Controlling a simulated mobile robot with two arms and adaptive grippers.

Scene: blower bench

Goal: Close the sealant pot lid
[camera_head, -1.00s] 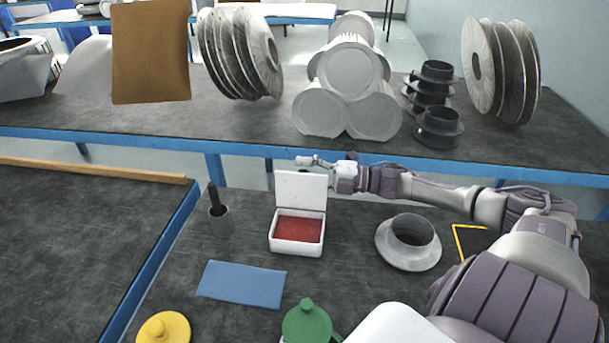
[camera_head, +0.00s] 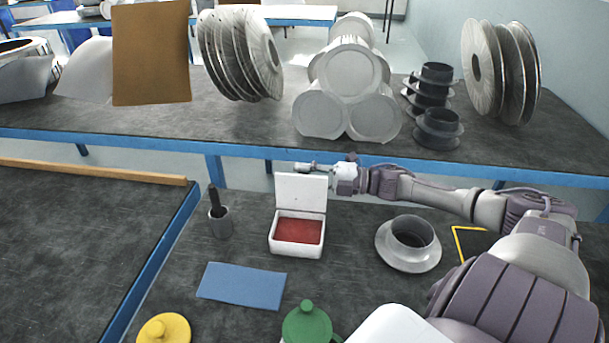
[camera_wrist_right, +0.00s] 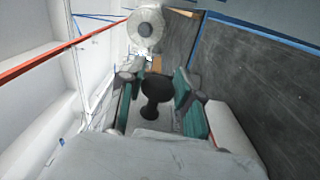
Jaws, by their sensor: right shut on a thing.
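The sealant pot (camera_head: 297,248) looks to be the white box with a red inside, in the middle of the near bench. Its white lid (camera_head: 300,193) stands upright at the back, open. My right gripper (camera_head: 306,167) is at the lid's top edge, coming in from the right and seen small. In the right wrist view, a dark spool-shaped thing (camera_wrist_right: 157,95) sits between its two teal fingers, and the gripper is shut on it. I cannot tell what this thing is. Whether the gripper touches the lid is unclear. My left gripper is not in view.
A blue cloth (camera_head: 241,285) lies in front. A metal flange ring (camera_head: 408,262) is to the right. Green-topped (camera_head: 307,322) and yellow-topped (camera_head: 163,331) items are at the near edge.

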